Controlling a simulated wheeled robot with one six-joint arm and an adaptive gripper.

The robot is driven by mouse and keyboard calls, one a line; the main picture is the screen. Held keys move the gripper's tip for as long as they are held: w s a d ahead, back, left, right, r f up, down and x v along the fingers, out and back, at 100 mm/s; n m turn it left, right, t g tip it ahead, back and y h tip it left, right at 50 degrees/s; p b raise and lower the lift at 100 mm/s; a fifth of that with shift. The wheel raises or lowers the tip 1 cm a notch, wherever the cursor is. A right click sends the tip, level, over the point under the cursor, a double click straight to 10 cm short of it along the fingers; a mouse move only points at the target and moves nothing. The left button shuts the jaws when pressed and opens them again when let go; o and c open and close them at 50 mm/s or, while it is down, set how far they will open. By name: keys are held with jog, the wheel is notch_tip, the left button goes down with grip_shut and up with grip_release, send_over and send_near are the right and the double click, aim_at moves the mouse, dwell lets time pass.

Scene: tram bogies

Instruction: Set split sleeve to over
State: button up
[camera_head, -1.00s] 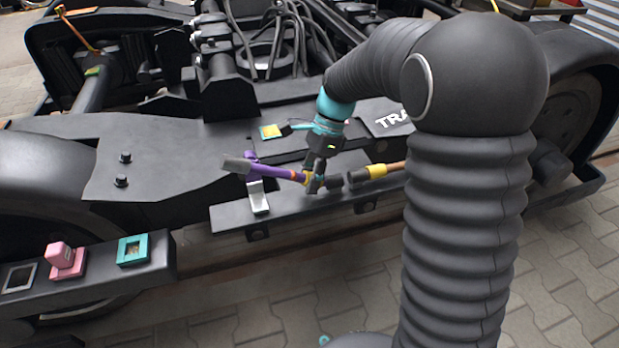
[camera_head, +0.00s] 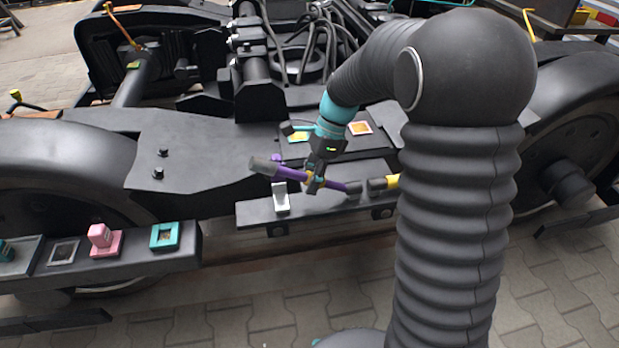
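A purple rod (camera_head: 290,174) with a dark grey left end (camera_head: 263,165) slopes gently down to the right above the dark ledge of the bogie. A small yellow-orange piece, apparently the split sleeve (camera_head: 317,177), sits on the rod. My gripper (camera_head: 316,184) points down and its fingers appear shut on this piece, hiding part of it. Purple rod shows on both sides of the fingers. To the right are a dark connector (camera_head: 353,190) and another dark end (camera_head: 377,186) with a yellow part (camera_head: 393,181), which my arm partly covers.
A bright metal bracket (camera_head: 281,198) stands on the ledge under the rod. Yellow (camera_head: 299,136) and orange (camera_head: 360,128) squares lie behind my gripper.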

jog(key=shift+o, duration=1.2)
jog(key=shift+a, duration=0.1)
jog(key=shift+w+r, duration=0.1)
jog(key=v, duration=1.2)
